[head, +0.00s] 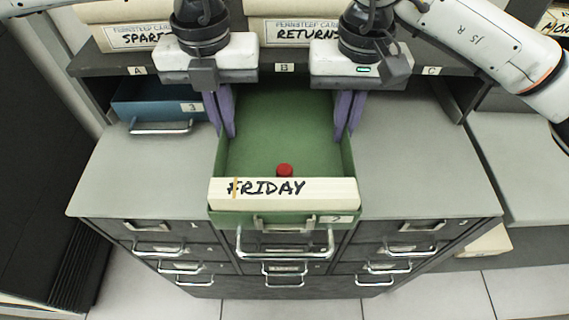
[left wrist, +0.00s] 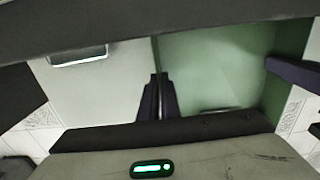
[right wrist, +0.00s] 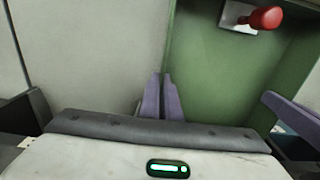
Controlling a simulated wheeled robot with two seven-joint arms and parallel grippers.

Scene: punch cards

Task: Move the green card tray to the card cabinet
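The green card tray (head: 275,135) is at the middle of the grey cabinet top, below the shelf tag B. A block of cards marked FRIDAY (head: 285,190) is at its front, with a red knob (head: 285,170) behind it. The red knob (right wrist: 265,17) also shows in the right wrist view. My left gripper (head: 221,134) is closed about the tray's left wall. My right gripper (head: 346,136) is closed about its right wall. I cannot tell whether the tray touches the top. The grey drawer cabinet (head: 420,180) is under it.
A blue tray (head: 155,108) tagged 3 stands at the left under A. Card boxes marked SPARE (head: 135,36) and RETURNS (head: 300,32) stand on the dark shelf (head: 110,68) above. The cabinet top is bare on both sides of the green tray.

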